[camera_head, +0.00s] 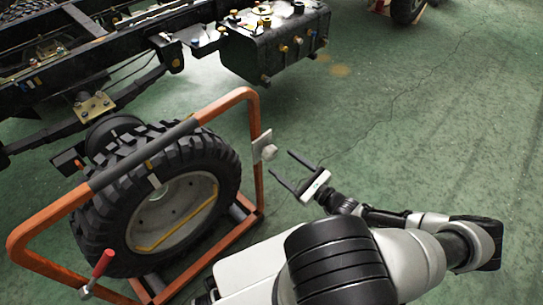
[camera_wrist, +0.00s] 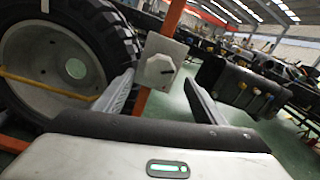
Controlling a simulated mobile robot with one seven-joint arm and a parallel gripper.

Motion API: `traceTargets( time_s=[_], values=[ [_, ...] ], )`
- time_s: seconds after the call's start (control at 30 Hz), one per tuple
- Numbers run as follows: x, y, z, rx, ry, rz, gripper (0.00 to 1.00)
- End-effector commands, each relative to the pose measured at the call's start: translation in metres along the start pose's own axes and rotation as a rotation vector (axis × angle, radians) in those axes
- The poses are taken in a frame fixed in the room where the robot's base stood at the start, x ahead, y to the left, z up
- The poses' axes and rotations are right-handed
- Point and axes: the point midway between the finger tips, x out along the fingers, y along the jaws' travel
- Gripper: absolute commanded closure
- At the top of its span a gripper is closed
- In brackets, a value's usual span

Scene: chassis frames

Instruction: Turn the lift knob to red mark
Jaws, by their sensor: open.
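I cannot make out a red mark. My gripper (camera_head: 280,161) is open and empty, just right of the plate and pointing at it. In the wrist view my two fingers (camera_wrist: 160,78) stand apart, with the knob between their tips in the picture. They appear short of it.
The orange lift frame (camera_head: 252,120) cradles a large tyre (camera_head: 222,160). A red-handled lever (camera_head: 103,263) stands at its lower left. A truck chassis (camera_head: 100,55) with a black tank (camera_head: 275,45) lies behind. The green floor (camera_head: 430,130) at right is clear.

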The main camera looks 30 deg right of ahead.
Motion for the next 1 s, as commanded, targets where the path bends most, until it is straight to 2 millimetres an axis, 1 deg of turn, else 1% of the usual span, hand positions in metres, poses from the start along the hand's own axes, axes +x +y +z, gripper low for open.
traceTargets(
  time_s=[0.03, 0.1, 0.2, 0.3, 0.4, 0.5, 0.77, 1.0],
  values=[
    [0.012, 0.001, -0.001, 0.002, -0.003, 0.001, 0.36],
    [0.026, 0.001, -0.002, 0.002, -0.003, 0.001, 0.36],
    [0.043, 0.002, -0.001, 0.001, -0.002, 0.001, 0.36],
    [0.056, 0.001, -0.001, 0.000, 0.000, 0.000, 0.36],
    [0.064, 0.000, -0.001, 0.000, 0.000, 0.000, 0.36],
    [0.068, 0.000, -0.001, 0.001, 0.001, 0.000, 0.36],
    [0.068, 0.000, 0.000, 0.000, 0.001, 0.000, 0.36],
    [0.068, 0.000, 0.000, 0.000, 0.001, 0.000, 0.76]
  ],
)
